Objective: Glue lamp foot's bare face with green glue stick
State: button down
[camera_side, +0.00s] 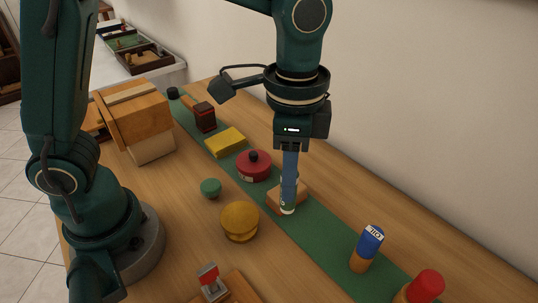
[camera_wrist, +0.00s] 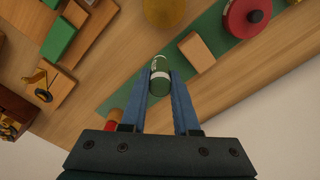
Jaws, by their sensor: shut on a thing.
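My gripper (camera_side: 289,178) is shut on the green glue stick (camera_side: 287,206), which points down with a pale band near its lower end. In the wrist view the green stick (camera_wrist: 160,74) sits between my fingertips (camera_wrist: 165,78). A pale wooden block (camera_side: 302,191), seemingly the lamp foot, lies on the green mat just behind the stick. In the wrist view the block (camera_wrist: 197,52) is up and right of the stick, with a gap between them in the picture. Whether its upper face carries glue I cannot tell.
On the green mat (camera_side: 325,235) stand a blue-capped stick (camera_side: 369,243), a red-capped one (camera_side: 425,287), a red round tin (camera_side: 254,165) and a yellow block (camera_side: 226,141). A yellow round thing (camera_side: 240,220) and small green cap (camera_side: 211,187) sit on the wooden table.

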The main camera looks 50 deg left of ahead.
jog(key=s+a+r, duration=0.3)
jog(key=s+a, duration=0.1)
jog(key=s, duration=0.2)
jog(key=shift+w+a+f, duration=0.1)
jog(key=shift+w+f, duration=0.05)
jog(key=shift+f, duration=1.15)
jog(key=shift+w+a+f, duration=0.1)
jog(key=shift+w+f, duration=0.05)
jog(key=shift+f, duration=1.15)
jog(key=shift+f, duration=0.6)
jog(key=shift+a, duration=1.45)
